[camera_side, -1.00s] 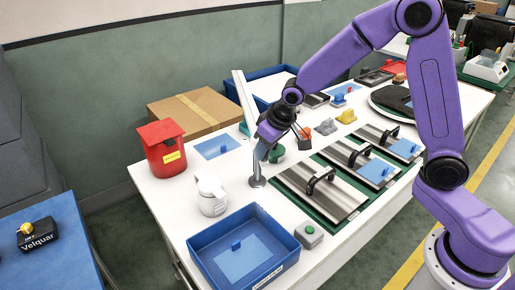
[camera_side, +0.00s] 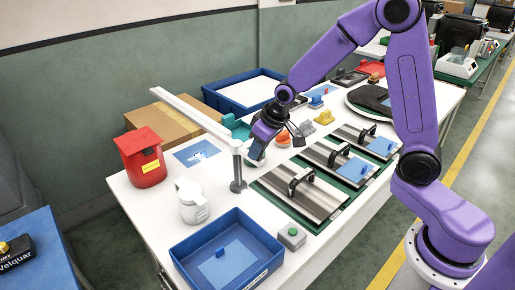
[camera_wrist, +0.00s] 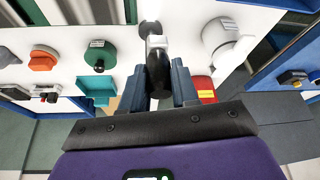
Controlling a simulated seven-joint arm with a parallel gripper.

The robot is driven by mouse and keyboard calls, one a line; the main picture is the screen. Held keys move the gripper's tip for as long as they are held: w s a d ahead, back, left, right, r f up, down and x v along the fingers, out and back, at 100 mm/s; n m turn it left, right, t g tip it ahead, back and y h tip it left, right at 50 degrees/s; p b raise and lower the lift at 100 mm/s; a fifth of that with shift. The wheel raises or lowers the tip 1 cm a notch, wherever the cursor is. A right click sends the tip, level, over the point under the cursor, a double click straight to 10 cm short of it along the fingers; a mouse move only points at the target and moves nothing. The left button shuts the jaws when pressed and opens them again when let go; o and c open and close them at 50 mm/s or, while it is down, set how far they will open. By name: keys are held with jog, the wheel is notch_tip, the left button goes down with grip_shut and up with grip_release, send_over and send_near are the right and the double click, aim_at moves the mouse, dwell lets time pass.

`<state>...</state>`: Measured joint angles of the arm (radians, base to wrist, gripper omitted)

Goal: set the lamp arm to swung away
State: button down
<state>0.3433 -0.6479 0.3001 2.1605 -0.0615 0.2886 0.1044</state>
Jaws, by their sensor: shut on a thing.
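The lamp arm (camera_side: 190,115) is a long white bar on top of a grey upright post (camera_side: 237,178) on the white table. It points toward the back left in the side view, over the blue sheet. My gripper (camera_side: 256,152) is just right of the post, at the bar's near end. The exact contact is partly hidden by the fingers.
A red bin (camera_side: 141,160) and a white jug (camera_side: 192,204) stand left of the post. A blue tray (camera_side: 186,258) and a green-button box (camera_side: 292,237) are in front. Panels with black handles (camera_side: 300,190) lie to the right. A cardboard box (camera_side: 165,120) is behind.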

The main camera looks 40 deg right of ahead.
jog(key=shift+d, duration=0.25)
jog(key=c, duration=0.8)
grip_release()
jog(key=shift+c, duration=0.2)
jog(key=shift+a, duration=0.1)
jog(key=shift+s+r, duration=0.15)
jog(key=shift+r, duration=0.4)
jog(key=v, duration=1.6)
jog(key=shift+s+r, duration=0.1)
